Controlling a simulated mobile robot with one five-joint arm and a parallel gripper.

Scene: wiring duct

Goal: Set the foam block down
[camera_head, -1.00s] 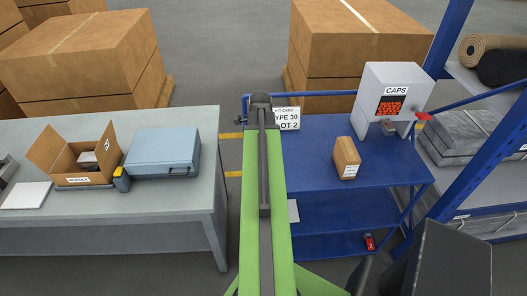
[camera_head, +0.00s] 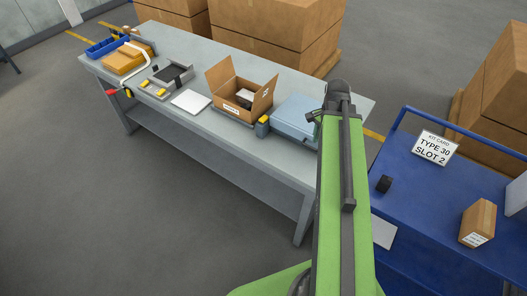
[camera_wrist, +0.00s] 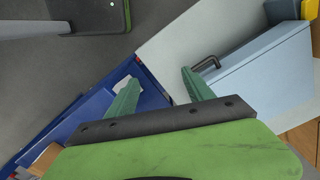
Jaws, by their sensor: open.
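In the head view my gripper (camera_head: 314,117) shows partly at the arm's tip, over the right end of the grey bench. It is apart from the black block. No other foam block shows clearly.
On the bench (camera_head: 180,130) stand a blue-grey case (camera_head: 294,118), an open cardboard box (camera_head: 245,88) and a white sheet (camera_head: 190,102). The cart also holds a kit card (camera_head: 435,147), reading TYPE 30 SLOT 2, and a brown box (camera_head: 478,222). Floor left of the bench is clear.

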